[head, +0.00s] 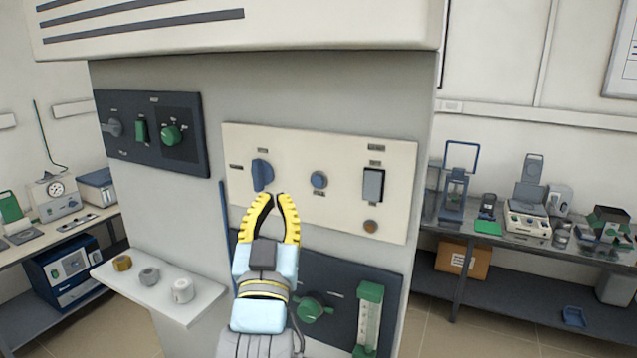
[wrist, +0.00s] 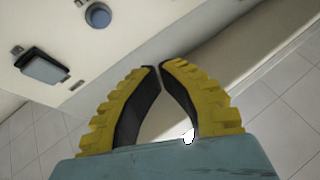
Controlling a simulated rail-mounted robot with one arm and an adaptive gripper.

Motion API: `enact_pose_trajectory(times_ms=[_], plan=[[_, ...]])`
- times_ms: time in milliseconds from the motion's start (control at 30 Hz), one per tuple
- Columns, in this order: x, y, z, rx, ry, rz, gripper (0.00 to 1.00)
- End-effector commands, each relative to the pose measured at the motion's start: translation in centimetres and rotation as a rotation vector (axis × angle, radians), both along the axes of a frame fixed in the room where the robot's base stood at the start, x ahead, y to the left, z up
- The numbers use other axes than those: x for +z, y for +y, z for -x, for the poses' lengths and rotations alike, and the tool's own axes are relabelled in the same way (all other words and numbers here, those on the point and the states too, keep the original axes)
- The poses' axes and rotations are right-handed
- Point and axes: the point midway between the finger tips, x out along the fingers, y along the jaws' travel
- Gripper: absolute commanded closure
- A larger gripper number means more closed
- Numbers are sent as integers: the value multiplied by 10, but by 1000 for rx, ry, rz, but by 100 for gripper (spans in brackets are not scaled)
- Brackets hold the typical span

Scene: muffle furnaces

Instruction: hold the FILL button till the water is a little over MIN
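A round blue button (head: 319,179) sits on the cream panel (head: 290,142), between a blue knob (head: 262,175) and a dark-framed rocker switch (head: 373,184). Its label is too small to read, so I cannot confirm that it is FILL. It also shows in the wrist view (wrist: 98,15). My gripper (head: 275,196) is below and left of the button, its fingertips almost together with nothing between them; they also show in the wrist view (wrist: 158,68). It appears apart from the button. A green-framed gauge (head: 369,315) is on the lower dark panel; its water level and MIN mark are not readable.
A small brown round part (head: 370,226) is below the switch. A green knob (head: 315,307) is beside the gauge, partly behind my arm. A white shelf (head: 150,290) with several small round pieces juts out at lower left. Benches with instruments stand on both sides.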

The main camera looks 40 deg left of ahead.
Motion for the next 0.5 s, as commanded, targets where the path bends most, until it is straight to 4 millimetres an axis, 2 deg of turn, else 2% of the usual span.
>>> enact_pose_trajectory(times_ms=[267, 500], plan=[[2, 4, -18, -1, -3, -2, 100], [1, 12, -47, -1, 1, 1, 100]])
